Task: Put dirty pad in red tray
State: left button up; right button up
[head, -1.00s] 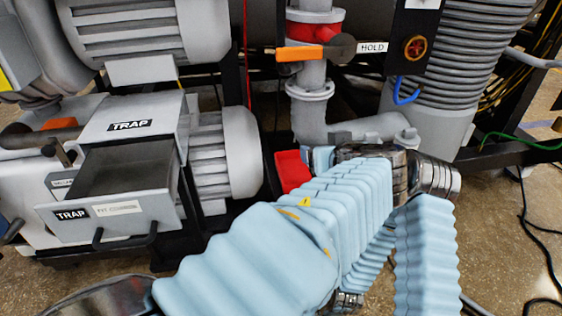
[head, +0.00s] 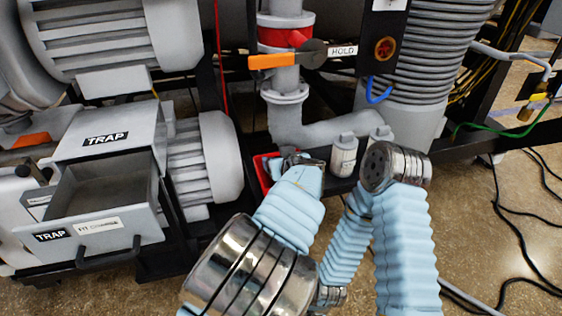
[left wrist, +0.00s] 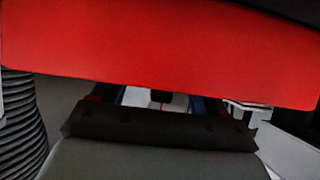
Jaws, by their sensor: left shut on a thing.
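The red tray (head: 262,170) sits low beside the trap unit in the head view, largely hidden by my left wrist. In the left wrist view a broad red surface, apparently the tray (left wrist: 170,50), fills the top. My left gripper (head: 298,160) is at the tray in the head view, its fingertips hidden. My right gripper is not identifiable in view.
The open trap drawer (head: 110,236) stands left, looking empty inside. A motor (head: 212,160) is between it and the tray. A small white canister (head: 344,157) and grey pipework (head: 290,115) stand right and behind. Black cables (head: 525,225) lie on the floor at right.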

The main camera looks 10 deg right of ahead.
pick_arm(q)
jog(key=shift+f, duration=0.2)
jog(key=o, duration=1.4)
jog(key=b+v, duration=0.1)
jog(key=v, duration=1.1)
jog(key=shift+b, duration=0.3)
